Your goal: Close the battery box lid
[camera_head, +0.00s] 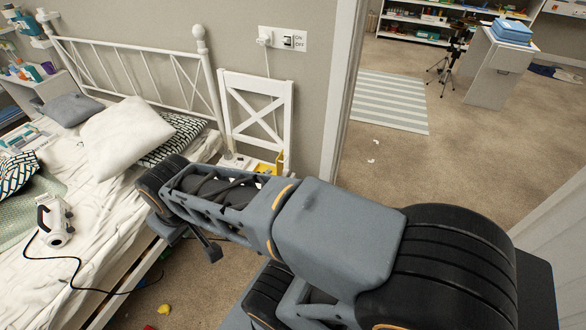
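I cannot make out a battery box or its lid for certain. A white chair (256,98) stands against the wall. A small yellow item (280,160) and other small things sit on its seat, partly hidden behind my arm. My arm crosses the lower middle of the view and reaches left, in front of the chair. A dark finger-like part of my gripper (211,249) shows below the arm's far end. The rest of the gripper is hidden, so its opening and anything in it cannot be seen.
A bed (85,235) with pillows and a white corded device (55,222) fills the left. A wall switch (289,40) is above the chair. Right of the doorway are a striped rug (385,98), a tripod (452,62) and a desk (492,75) with a blue box (512,32). Open carpet lies between.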

